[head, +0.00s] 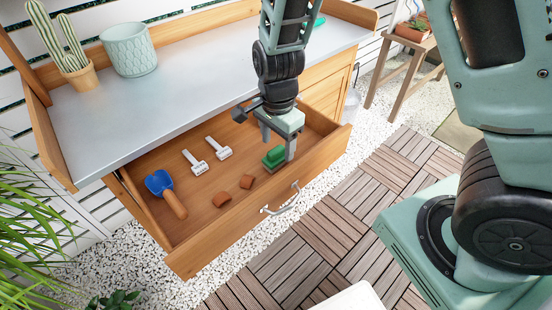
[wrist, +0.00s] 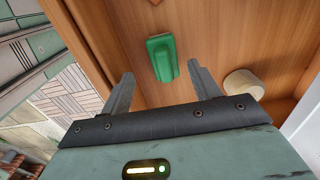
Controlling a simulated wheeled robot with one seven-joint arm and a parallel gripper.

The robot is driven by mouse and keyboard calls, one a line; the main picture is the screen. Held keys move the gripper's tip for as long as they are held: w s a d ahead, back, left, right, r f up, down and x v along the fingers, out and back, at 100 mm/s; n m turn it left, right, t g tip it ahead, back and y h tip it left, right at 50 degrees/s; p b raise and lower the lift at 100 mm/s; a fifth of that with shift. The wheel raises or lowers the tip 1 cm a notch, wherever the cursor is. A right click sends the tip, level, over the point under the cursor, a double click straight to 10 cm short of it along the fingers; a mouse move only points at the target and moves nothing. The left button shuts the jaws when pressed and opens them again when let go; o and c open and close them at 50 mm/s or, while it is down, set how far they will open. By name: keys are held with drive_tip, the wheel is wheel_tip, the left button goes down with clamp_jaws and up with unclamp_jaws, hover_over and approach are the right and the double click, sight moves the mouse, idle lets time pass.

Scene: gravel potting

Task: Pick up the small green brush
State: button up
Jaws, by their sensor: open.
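The small green brush (head: 274,156) lies in the open wooden drawer (head: 221,228), toward its right part. It also shows in the wrist view (wrist: 161,57), lying on the drawer floor, ahead of the fingertips and roughly between their lines. My gripper (head: 278,148) reaches down into the drawer close by the brush. In the wrist view the two fingers of my gripper (wrist: 160,75) are spread apart with nothing between them. I cannot tell exactly how high the fingertips are above the drawer floor.
The drawer also holds a blue scoop (head: 158,183), two white tools (head: 195,162) and brown blocks (head: 222,199). A tan round item (wrist: 243,84) lies right of the brush in the wrist view. The drawer front has a metal handle (head: 281,203). The grey benchtop (head: 200,85) overhangs behind.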

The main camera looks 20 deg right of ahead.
sight(276, 150)
drive_tip(key=f, duration=0.5)
drive_tip(key=shift+w+f+b, duration=0.1)
drive_tip(key=shift+w+b, duration=0.2)
drive_tip(key=c, duration=1.1)
wheel_tip(276, 150, up, 10)
drive_tip(key=shift+r+p, duration=0.1)
drive_tip(key=shift+p, duration=0.7)
